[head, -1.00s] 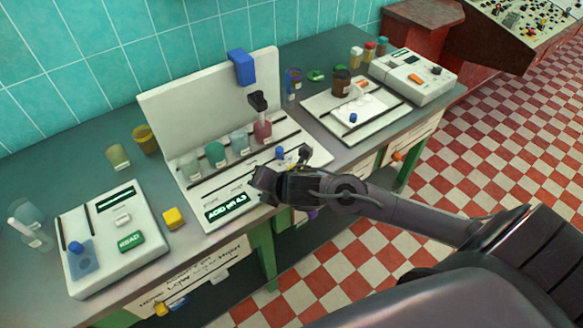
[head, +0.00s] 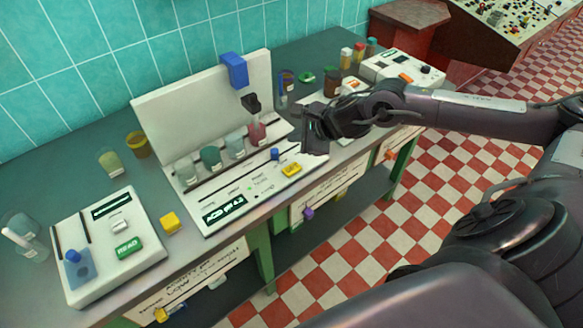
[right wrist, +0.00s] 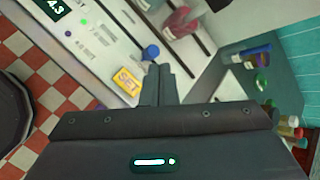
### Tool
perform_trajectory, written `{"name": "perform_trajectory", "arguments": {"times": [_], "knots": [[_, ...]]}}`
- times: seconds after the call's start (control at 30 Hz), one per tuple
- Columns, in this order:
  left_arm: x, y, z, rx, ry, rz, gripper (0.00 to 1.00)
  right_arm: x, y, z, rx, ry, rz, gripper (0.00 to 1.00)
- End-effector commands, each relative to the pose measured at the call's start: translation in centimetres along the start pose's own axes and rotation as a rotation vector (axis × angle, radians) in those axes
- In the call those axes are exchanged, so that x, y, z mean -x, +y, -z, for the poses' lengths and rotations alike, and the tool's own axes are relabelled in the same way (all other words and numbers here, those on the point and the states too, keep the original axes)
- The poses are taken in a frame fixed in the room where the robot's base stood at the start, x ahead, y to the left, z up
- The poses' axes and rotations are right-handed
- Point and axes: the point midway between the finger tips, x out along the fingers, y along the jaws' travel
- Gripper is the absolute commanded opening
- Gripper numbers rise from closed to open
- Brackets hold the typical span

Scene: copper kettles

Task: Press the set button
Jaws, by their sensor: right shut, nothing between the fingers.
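The yellow set button (head: 291,170) sits at the front right of the white titration panel, and its lettering shows in the right wrist view (right wrist: 127,81). A blue knob (head: 275,153) is just behind it and also shows beside my fingertips in the right wrist view (right wrist: 151,52). My right gripper (head: 316,146) is shut and empty, held above the panel's right edge, up and to the right of the button. In the right wrist view its closed fingers (right wrist: 158,76) point past the button, apart from it. My left gripper is out of view.
Several glass beakers (head: 211,156) stand in a row along the panel's back. A white instrument with a green READ button (head: 128,247) is at left, with a yellow cube (head: 170,222) beside it. Jars and another device (head: 402,71) occupy the right of the bench.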

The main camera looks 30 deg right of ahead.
Motion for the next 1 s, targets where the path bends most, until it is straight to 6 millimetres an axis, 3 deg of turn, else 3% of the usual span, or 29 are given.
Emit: {"name": "perform_trajectory", "arguments": {"times": [0.47,0.73,0.8,1.0], "knots": [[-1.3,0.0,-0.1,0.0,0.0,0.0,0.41,-1.8,1.4,1.3,-0.004,0.0,-0.001,0.0],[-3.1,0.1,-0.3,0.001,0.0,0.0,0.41,-4.5,3.4,3.3,-0.003,0.0,-0.001,0.0],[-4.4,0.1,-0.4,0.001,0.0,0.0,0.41,-5.4,4.0,3.9,-0.002,0.0,0.001,0.0],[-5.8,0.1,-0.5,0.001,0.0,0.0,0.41,-6.2,4.5,4.5,-0.003,-0.001,0.001,0.0]]}}
